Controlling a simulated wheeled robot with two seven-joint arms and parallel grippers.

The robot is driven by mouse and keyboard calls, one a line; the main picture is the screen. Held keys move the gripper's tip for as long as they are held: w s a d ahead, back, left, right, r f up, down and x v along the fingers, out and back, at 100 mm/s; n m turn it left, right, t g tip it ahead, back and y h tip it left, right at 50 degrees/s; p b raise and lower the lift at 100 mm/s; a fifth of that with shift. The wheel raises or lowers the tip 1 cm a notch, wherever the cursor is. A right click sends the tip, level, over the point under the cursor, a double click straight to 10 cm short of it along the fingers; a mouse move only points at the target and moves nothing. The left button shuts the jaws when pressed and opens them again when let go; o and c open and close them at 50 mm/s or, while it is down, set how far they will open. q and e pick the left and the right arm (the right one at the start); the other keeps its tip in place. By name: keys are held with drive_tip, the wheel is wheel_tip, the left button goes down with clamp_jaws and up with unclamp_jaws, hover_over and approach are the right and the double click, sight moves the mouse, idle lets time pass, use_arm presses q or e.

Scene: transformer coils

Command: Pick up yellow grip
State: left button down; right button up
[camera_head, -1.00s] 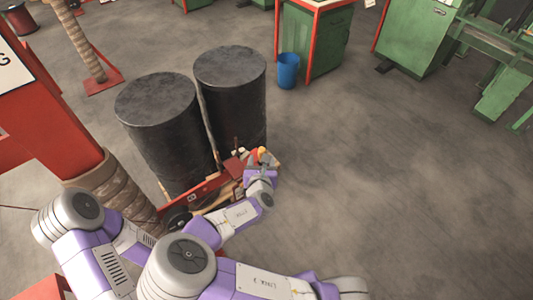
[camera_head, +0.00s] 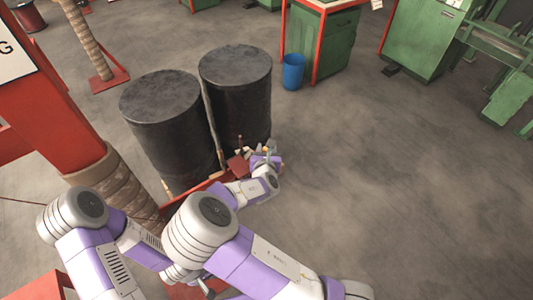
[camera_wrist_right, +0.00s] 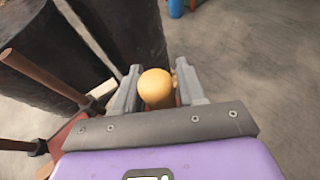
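The yellow grip (camera_wrist_right: 156,88) is a rounded orange-yellow knob. In the right wrist view it sits between the two grey fingers of my right gripper (camera_wrist_right: 157,90). The fingers stand apart on either side of it, and I see a narrow gap beside the knob. In the head view my right gripper (camera_head: 268,152) is just right of the near side of the right black drum, over the red pallet truck (camera_head: 238,165). There the gripper mostly hides the grip. My left arm is folded low at the left, and its gripper is not clearly seen.
Two black drums (camera_head: 160,115) (camera_head: 237,85) stand close beyond my right arm. A red post with a rope-wrapped base (camera_head: 125,185) is at the left. A blue bin (camera_head: 292,72) and green cabinets (camera_head: 325,40) stand at the back. The floor at right is clear.

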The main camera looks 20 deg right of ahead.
clamp_jaws()
drive_tip(key=shift+r, duration=0.1)
wheel_tip(320, 180, up, 10)
drive_tip(key=p, duration=0.3)
drive_tip(key=shift+c, duration=1.2)
unclamp_jaws()
clamp_jaws()
